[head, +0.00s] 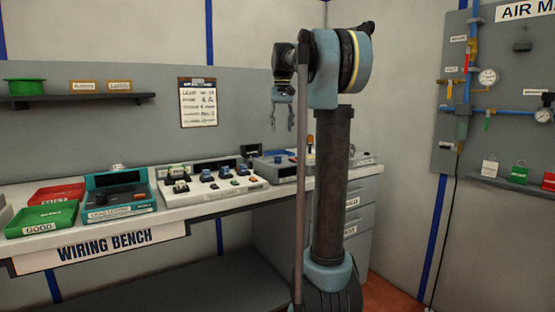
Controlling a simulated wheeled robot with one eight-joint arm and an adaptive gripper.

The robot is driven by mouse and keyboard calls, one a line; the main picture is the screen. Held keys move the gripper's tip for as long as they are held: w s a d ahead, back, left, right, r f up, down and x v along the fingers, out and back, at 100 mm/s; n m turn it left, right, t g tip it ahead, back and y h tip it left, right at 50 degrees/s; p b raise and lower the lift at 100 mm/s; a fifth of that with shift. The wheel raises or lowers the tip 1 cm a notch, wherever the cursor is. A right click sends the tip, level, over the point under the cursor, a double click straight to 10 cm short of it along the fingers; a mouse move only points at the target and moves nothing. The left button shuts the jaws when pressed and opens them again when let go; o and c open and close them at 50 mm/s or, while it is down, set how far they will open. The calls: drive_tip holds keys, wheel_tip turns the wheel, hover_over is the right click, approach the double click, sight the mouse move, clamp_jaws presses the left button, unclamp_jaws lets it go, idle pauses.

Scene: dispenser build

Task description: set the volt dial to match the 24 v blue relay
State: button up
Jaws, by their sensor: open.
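My gripper (282,126) hangs open and empty, fingers pointing down, in front of the wall behind the bench. It is above the bench and apart from everything on it. Several small dark and blue relay-like parts stand on a white tray (238,192). One has a blue top (225,172); its voltage marking is too small to read. A grey device (268,171) stands right of the tray, partly hidden by my arm. I cannot make out a volt dial on it or on the teal box (147,201).
The wiring bench (180,213) also bears a green bin (40,222) and a red bin (55,194) at the left. A clipboard (198,103) hangs on the wall. A shelf (90,99) is at the upper left. The air panel (470,140) is at the right.

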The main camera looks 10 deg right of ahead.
wheel_tip(320, 180, up, 3)
hover_over(278, 160)
drive_tip(key=w, duration=0.2)
wheel_tip(278, 160, down, 18)
drive_tip(key=shift+s+d+r, duration=0.1)
drive_tip(key=shift+r, duration=0.1)
idle(0.5)
drive_tip(key=c, duration=1.1)
